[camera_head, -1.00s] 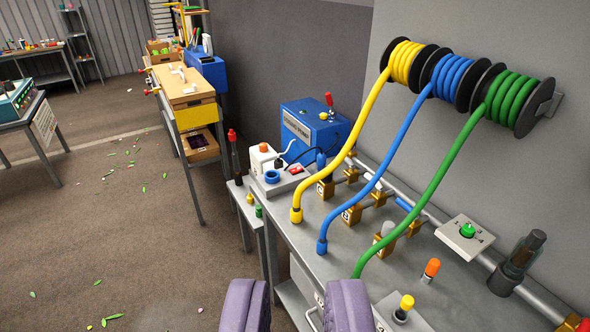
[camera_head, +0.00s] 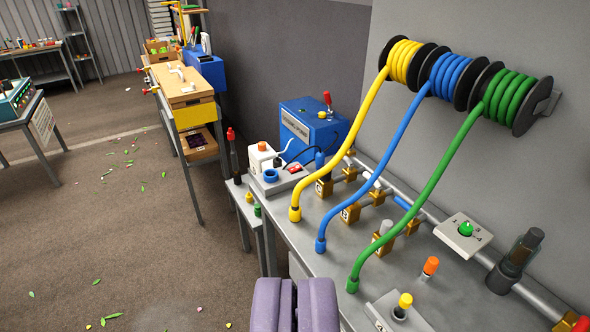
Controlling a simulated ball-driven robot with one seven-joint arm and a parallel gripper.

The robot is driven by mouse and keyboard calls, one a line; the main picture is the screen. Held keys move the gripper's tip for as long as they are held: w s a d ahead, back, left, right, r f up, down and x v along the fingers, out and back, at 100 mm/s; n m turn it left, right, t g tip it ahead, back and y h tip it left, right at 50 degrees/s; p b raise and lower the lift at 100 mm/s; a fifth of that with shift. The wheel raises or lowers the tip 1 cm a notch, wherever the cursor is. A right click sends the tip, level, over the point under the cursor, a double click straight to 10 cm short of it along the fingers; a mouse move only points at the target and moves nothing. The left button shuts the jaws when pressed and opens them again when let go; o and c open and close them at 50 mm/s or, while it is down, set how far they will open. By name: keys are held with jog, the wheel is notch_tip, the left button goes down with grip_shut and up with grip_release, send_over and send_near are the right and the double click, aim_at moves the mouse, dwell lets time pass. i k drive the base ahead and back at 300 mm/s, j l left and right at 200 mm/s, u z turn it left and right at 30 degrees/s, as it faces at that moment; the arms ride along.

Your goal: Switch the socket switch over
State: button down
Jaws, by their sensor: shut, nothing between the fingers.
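I cannot tell which way the switch is tipped. A blue round plug or ring (camera_head: 270,175) and a white box with an orange top (camera_head: 262,158) are at the block's left part. My gripper (camera_head: 294,285) is at the bottom middle of the view, its two purple fingers together and empty. It is well apart from the switch, which shows farther away above it.
A blue pump box (camera_head: 312,130) with a red lever stands behind the block. Yellow (camera_head: 345,140), blue (camera_head: 383,175) and green hoses (camera_head: 410,220) hang over the bench (camera_head: 325,258) to the right. Dark bottles stand left of the block.

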aim_at(297, 167)
jog(key=i+j+z, duration=0.45)
jog(key=i+j, duration=0.3)
jog(key=i, duration=0.4)
jog(key=i+j+z, duration=0.45)
jog(key=i+j, duration=0.6)
jog(key=j, duration=0.1)
